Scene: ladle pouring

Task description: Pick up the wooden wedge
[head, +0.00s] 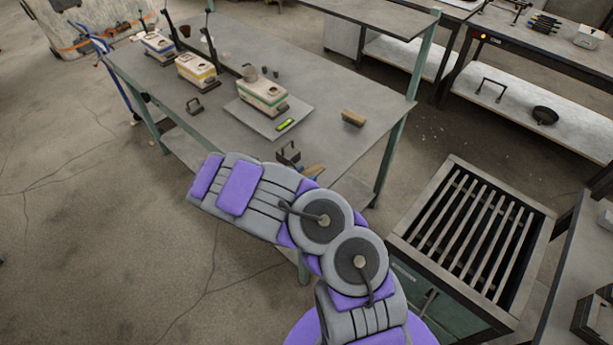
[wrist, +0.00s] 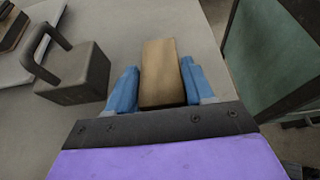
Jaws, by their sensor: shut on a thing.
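The wooden wedge (wrist: 160,72) is a light brown block in the middle of the wrist view. My gripper (wrist: 160,76) has its blue fingers on either side of it, shut on it. The wedge is over the grey table top near its edge; I cannot tell whether it touches the table. In the head view a small orange-brown piece of the wedge (head: 313,170) shows past my forearm, at the table's near right corner. Most of my gripper is hidden there behind the arm.
A dark weight with a handle (wrist: 78,74) stands just left of the wedge. The grey table (head: 330,95) also bears a tan block (head: 353,118), a board (head: 258,122) with a boxy device (head: 262,94), and more devices. A slatted metal unit (head: 470,235) stands right.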

